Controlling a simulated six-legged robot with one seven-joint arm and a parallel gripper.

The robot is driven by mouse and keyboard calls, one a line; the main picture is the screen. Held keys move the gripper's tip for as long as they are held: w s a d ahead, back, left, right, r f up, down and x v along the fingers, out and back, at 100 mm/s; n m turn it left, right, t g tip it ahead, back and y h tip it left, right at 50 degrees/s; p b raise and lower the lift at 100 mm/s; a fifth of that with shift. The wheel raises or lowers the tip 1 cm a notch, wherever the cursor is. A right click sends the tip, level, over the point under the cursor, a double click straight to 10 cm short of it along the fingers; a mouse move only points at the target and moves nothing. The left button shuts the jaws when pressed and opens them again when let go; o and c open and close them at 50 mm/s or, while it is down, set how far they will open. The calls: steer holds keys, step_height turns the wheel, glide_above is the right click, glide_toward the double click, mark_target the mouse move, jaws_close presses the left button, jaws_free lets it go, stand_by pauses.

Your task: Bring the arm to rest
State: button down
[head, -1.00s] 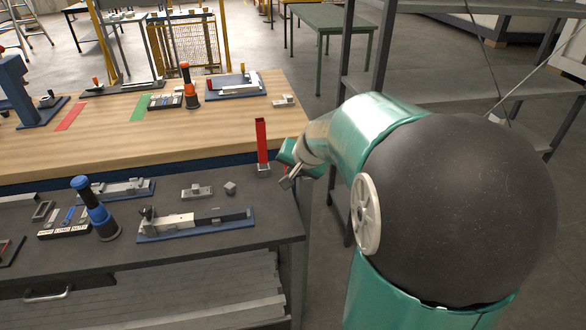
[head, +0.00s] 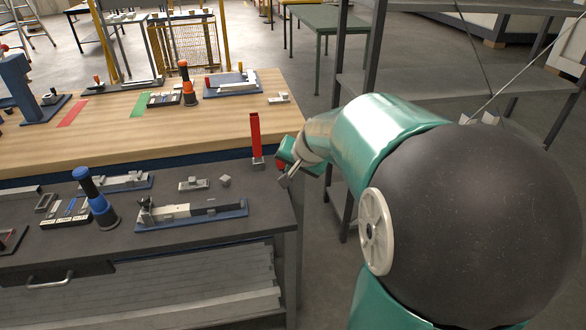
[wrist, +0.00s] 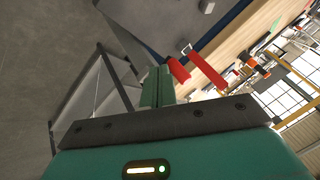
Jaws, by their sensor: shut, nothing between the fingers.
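My gripper (head: 286,176) is at the end of my teal arm, at the right end of the dark workbench (head: 265,210). It is close beside a red upright post (head: 255,135) and holds nothing. In the wrist view my gripper's teal fingers (wrist: 157,87) are together, and the red post (wrist: 208,70) shows just to the right of them. A smaller red part (wrist: 179,70) lies right by the fingertips. Whether the gripper touches the post or bench edge I cannot tell.
A blue-handled tool (head: 95,195) and a clamp fixture on a blue base (head: 190,215) stand on the dark bench. The wooden bench (head: 190,120) lies behind, with an orange-handled tool (head: 186,85). A grey metal shelf (head: 415,90) stands behind my arm.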

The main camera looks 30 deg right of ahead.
steer(key=s+a+r, duration=0.3)
steer(key=r, duration=0.3)
steer(key=shift+s+a+r, duration=0.15)
steer(key=shift+a+r, duration=0.1)
steer(key=shift+r, duration=0.05)
steer(key=s+a+f+n+g, duration=0.1)
steer(key=s+a+n, duration=0.8)
steer(key=s+a, duration=0.6)
steer(key=shift+s+f+n+g+y, duration=0.3)
steer(key=shift+s+f+n+g, duration=0.1)
steer(key=shift+s, duration=0.55)
